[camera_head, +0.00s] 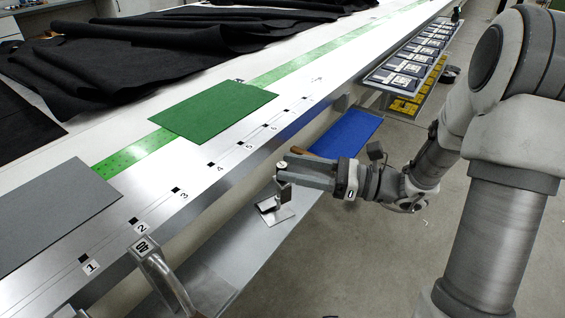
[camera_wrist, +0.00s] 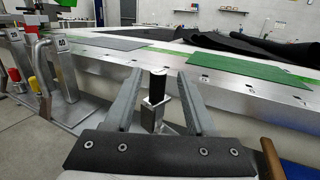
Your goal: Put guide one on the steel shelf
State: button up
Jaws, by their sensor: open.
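A small metal piece with a flat base plate and an upright post, which looks like the guide (camera_head: 276,211), stands upright on the steel shelf (camera_head: 222,262) below the table's front edge. No number can be read on it. My gripper (camera_head: 281,172) is open at the top of its post. In the wrist view, the guide's dark-topped post (camera_wrist: 158,92) shows between the two open fingers of my gripper (camera_wrist: 160,80), with a gap on both sides. Its base is partly hidden there by my gripper.
A long table (camera_head: 205,190) with numbered marks carries a green sheet (camera_head: 214,108), a grey sheet (camera_head: 45,215) and black cloth (camera_head: 160,50). A metal bracket with a number label (camera_head: 160,270) rises at the front. A blue panel (camera_head: 346,134) lies beyond my gripper.

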jog(key=p+v, duration=0.1)
jog(key=v, duration=0.8)
